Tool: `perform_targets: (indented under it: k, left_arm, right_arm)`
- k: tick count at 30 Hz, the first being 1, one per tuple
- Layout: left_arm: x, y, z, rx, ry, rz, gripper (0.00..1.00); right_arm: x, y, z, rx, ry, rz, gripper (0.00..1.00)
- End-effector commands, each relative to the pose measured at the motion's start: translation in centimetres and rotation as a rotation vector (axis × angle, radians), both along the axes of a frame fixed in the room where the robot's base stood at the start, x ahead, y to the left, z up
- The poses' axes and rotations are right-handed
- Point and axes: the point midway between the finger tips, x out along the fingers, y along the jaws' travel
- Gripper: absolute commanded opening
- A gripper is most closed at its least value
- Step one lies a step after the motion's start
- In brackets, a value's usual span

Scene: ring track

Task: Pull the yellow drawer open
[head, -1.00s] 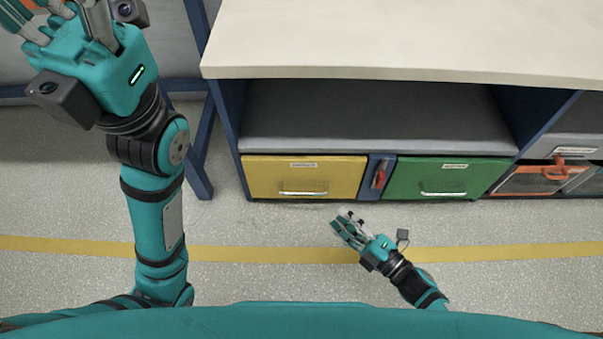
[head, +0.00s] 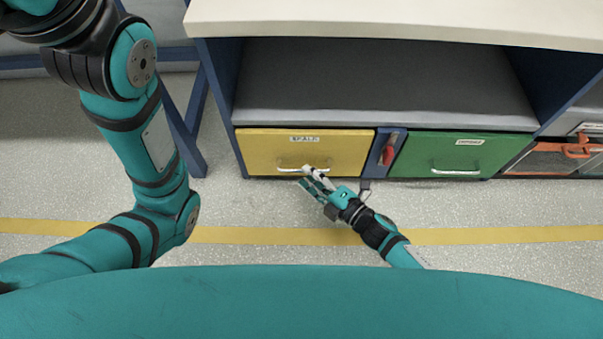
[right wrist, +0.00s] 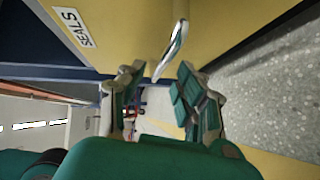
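The yellow drawer (head: 270,150) is at the lower left of the cabinet, its front flush with the frame. It has a white label and a silver bar handle (head: 290,169). My right gripper (head: 309,178) is at the right part of this handle. In the right wrist view, the yellow front (right wrist: 135,30) carries a "SEALS" label, and the silver handle (right wrist: 175,45) reaches between the two spread fingers (right wrist: 160,98). The gripper is open, and I see no clear grip on the bar. My left gripper is outside the head view; only its arm shows at left.
A green drawer (head: 430,152) sits to the right, past a blue divider with a red item (head: 388,149). A grey shelf (head: 370,117) lies above, under a pale worktop (head: 400,22). An orange-framed bin (head: 545,158) is far right. The floor in front is clear, with a yellow line (head: 240,236).

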Motion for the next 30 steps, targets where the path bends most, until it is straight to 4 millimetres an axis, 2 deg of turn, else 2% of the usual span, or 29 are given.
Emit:
perform_targets:
  k: [6,17,18,26,30]
  left_arm:
    - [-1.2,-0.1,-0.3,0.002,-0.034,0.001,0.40]
    - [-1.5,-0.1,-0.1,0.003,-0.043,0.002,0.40]
    - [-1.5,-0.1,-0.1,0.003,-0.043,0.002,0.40]
    - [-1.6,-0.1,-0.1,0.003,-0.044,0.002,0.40]
    - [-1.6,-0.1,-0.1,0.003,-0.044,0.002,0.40]
  right_arm:
    - [2.0,2.0,-0.5,0.001,-0.001,0.000,0.34]
    - [2.4,2.4,-0.5,-0.001,0.001,-0.001,0.34]
    - [2.4,2.4,-0.5,-0.001,0.001,-0.001,0.33]
    - [2.4,2.4,-0.5,-0.001,0.001,-0.001,0.00]
    - [2.4,2.4,-0.4,0.000,0.000,0.000,0.00]
